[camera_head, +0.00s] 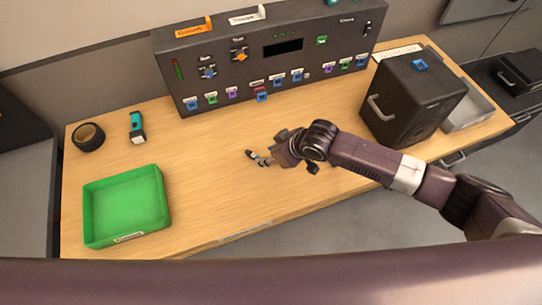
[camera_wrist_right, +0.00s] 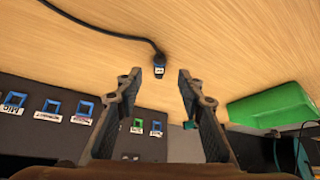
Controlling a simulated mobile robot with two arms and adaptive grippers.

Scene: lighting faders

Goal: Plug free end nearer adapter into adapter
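A black cable (camera_wrist_right: 100,30) with a blue-marked plug end (camera_wrist_right: 159,71) shows in the right wrist view, over the wooden table. My right gripper (camera_wrist_right: 160,76) is open, with the plug end showing between its two fingertips and nothing pressed by either finger. In the head view, my right gripper (camera_head: 254,158) is over the middle of the table, in front of the panel; the cable cannot be made out there. I cannot tell which item is the adapter, nor see the cable's other end. My left gripper is not in view.
A dark panel (camera_head: 222,77) with several coloured, labelled ports stands at the table's back. A green tray (camera_head: 125,172), a black tape roll (camera_head: 88,136) and a teal-and-black tool (camera_head: 137,127) are at left. A black box (camera_head: 405,110) with handle and a grey tray (camera_head: 468,112) are at right.

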